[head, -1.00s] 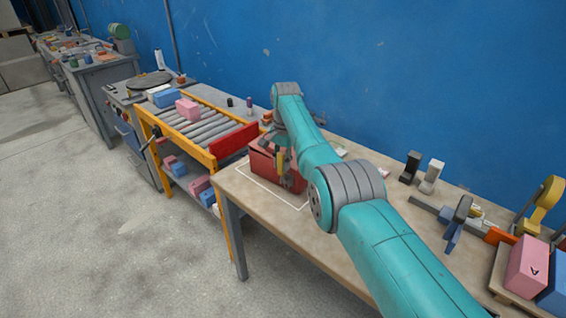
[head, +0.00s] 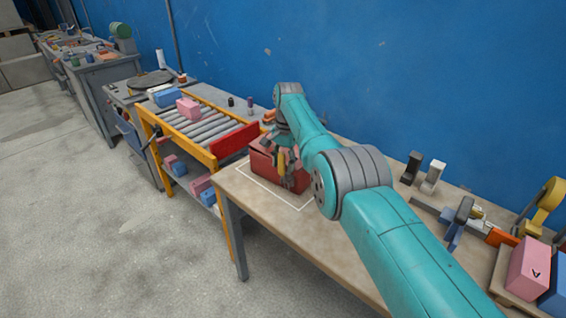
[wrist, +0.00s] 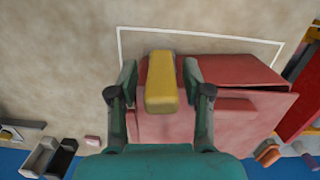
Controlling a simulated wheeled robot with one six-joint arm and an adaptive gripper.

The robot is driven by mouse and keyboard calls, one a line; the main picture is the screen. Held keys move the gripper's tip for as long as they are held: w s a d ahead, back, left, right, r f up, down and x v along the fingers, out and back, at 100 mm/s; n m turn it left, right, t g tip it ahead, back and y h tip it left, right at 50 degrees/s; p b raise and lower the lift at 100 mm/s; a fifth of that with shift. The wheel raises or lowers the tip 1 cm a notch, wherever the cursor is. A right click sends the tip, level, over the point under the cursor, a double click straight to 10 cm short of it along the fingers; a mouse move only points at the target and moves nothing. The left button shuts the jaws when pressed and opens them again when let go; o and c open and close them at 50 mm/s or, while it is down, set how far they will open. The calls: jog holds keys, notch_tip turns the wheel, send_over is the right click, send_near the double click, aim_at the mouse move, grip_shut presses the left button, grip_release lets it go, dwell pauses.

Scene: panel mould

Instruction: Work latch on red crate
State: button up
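In the wrist view the crate (wrist: 235,72) fills the middle right. A yellow block-like piece, apparently the latch (wrist: 161,85), projects from the crate toward the camera. My gripper (wrist: 160,78) has one finger on each side of the yellow piece, with a narrow gap showing on both sides. It is open around the piece.
A yellow-framed roller conveyor (head: 195,125) with a red end panel (head: 235,139) adjoins the bench on the left. Black and white upright pieces (head: 422,174) and a pink block (head: 527,268) lie to the right. The bench front (head: 285,230) is clear.

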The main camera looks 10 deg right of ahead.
jog(key=shift+r, duration=0.1)
notch_tip(320, 180, up, 10)
jog(key=shift+f, duration=0.1)
dwell(0.5)
dwell(0.5)
